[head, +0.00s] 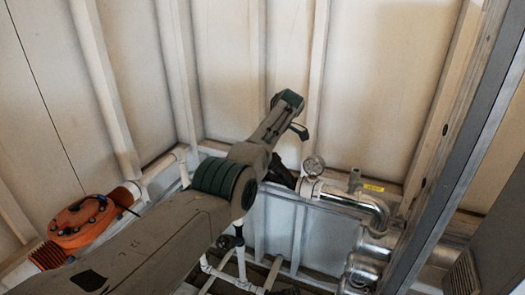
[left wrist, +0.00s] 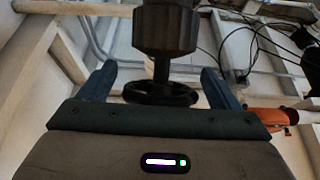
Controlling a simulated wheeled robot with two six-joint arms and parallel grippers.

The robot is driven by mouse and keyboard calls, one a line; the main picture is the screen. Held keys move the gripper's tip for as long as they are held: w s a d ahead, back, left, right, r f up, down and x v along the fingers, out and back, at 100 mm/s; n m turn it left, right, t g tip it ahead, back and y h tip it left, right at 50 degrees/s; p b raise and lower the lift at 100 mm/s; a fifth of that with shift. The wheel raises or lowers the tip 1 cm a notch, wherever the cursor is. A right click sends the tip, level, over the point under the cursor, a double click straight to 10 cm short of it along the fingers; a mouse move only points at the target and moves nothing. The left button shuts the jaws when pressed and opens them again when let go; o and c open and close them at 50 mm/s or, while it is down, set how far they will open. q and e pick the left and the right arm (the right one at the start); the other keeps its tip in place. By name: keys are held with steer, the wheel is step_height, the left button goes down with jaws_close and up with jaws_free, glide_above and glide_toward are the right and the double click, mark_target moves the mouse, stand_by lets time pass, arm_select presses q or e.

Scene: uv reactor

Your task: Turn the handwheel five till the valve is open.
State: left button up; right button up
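In the left wrist view a black handwheel (left wrist: 160,99) sits on a dark stem under a dark valve body (left wrist: 166,30). My left gripper (left wrist: 158,69) is open, with one blue-green finger on each side of the wheel. Gaps show between the wheel rim and both fingers, so it appears apart from them. In the head view my left arm reaches in from the lower left. Its far end covers part of the pipework, and I cannot make out this handwheel there. My right gripper is in neither view.
A round gauge (head: 314,165) and a shiny bent pipe (head: 375,208) stand right of my arm. An orange housing (head: 82,222) is at the left; an orange part (left wrist: 270,116) also shows in the wrist view. A grey metal beam (head: 455,150) runs along the right side.

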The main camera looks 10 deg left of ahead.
arm_select(q)
steer(key=shift+r, duration=0.1)
steer(key=b+v, duration=0.3)
steer(key=v, duration=0.2)
steer(key=shift+d, duration=0.1)
steer(key=v, duration=0.2)
steer(key=shift+d+r, duration=0.15)
steer(key=shift+r, duration=0.25)
steer(key=shift+p+v, duration=0.75)
steer(key=shift+v, duration=0.1)
steer(key=shift+s+d+r+p, duration=0.15)
steer(key=shift+r+p, duration=0.35)
steer(key=shift+p, duration=0.15)
